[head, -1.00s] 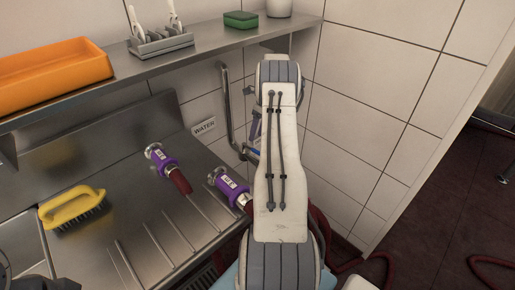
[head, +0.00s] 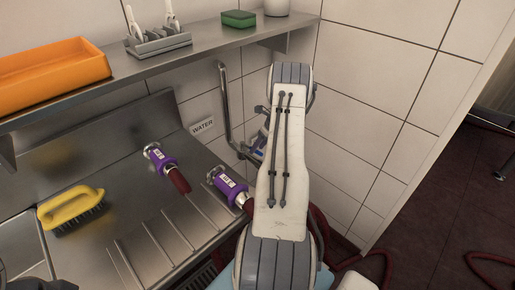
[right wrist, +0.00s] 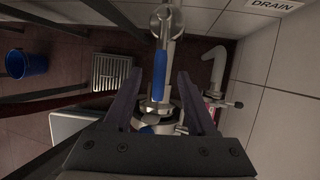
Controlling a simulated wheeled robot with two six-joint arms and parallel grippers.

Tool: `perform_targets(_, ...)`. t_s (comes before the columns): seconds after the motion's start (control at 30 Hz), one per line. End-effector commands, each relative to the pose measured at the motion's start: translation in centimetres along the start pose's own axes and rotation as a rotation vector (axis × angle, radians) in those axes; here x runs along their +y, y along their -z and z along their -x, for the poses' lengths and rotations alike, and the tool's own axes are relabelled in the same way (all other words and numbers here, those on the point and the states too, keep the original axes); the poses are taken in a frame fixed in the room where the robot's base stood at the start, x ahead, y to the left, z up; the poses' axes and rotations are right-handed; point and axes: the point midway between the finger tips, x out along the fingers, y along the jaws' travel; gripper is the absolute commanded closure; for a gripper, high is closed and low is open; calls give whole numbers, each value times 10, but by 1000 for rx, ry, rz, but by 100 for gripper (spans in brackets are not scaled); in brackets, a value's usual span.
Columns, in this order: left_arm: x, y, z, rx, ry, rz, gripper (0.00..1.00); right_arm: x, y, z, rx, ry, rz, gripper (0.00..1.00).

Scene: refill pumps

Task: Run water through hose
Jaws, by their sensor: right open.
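Two purple hose couplings with dark red hose ends lie on the steel drainboard in the head view, one on the left (head: 162,161) and one on the right (head: 228,185). A metal water pipe (head: 225,105) runs down the tiled wall beside a WATER sign (head: 203,126). In the head view my right arm hides most of its gripper. In the right wrist view my right gripper (right wrist: 158,82) is open, its fingers on either side of a blue valve lever (right wrist: 160,72) on metal pipework. Whether they touch it, I cannot tell.
A shelf holds an orange tray (head: 50,80), a grey utensil rack (head: 158,42) and a green sponge (head: 239,18). A yellow brush (head: 72,206) lies on the steel. Red hose (head: 490,262) lies on the floor. A blue bucket (right wrist: 27,64) and floor grate (right wrist: 112,72) show in the right wrist view.

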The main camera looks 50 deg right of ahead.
Motion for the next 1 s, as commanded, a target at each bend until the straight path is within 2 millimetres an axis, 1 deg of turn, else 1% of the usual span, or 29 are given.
perform_targets(0.03,0,0,0,0,0,0,50,0,0,-4,0,0,1,43)
perform_targets(0.13,0,0,0,0,0,0,50,0,0,-9,0,0,1,43)
perform_targets(0.4,0,0,0,0,0,0,50,0,0,-10,0,0,1,43)
perform_targets(0.47,0,0,0,0,0,0,50,0,0,-10,0,0,1,66)
perform_targets(0.5,0,0,0,0,0,0,50,0,0,-10,0,0,1,81)
perform_targets(0.53,0,0,0,0,0,0,50,0,0,-10,0,0,1,93)
perform_targets(0.57,0,0,0,0,0,0,50,0,0,-10,0,0,1,100)
perform_targets(1.0,0,0,0,0,0,0,50,0,0,-10,0,0,1,100)
